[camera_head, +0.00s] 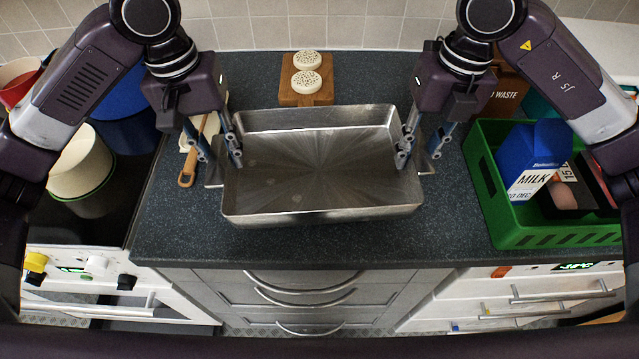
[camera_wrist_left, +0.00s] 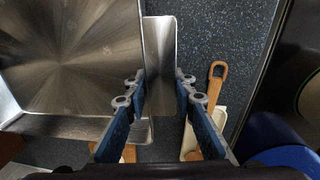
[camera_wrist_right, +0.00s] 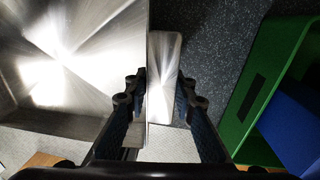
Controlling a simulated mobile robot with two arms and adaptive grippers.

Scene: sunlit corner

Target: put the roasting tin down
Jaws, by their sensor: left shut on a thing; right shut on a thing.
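The roasting tin (camera_head: 320,170) is a shiny, empty, rectangular metal tin over the dark worktop, between my two grippers. I cannot tell whether its base touches the worktop. My left gripper (camera_head: 220,158) is shut on its left end; the left wrist view shows the fingers (camera_wrist_left: 158,92) on either side of the end wall and handle. My right gripper (camera_head: 408,158) is shut on its right end; the right wrist view shows the fingers (camera_wrist_right: 158,95) around that wall and handle. The tin looks about level.
A wooden board (camera_head: 306,98) with two round pale items lies behind the tin. A green crate (camera_head: 520,236) with a milk carton (camera_head: 533,165) stands right. A wooden-handled utensil (camera_head: 188,168) lies left, near pots (camera_head: 82,170) on the hob. Bare worktop (camera_head: 300,243) shows in front.

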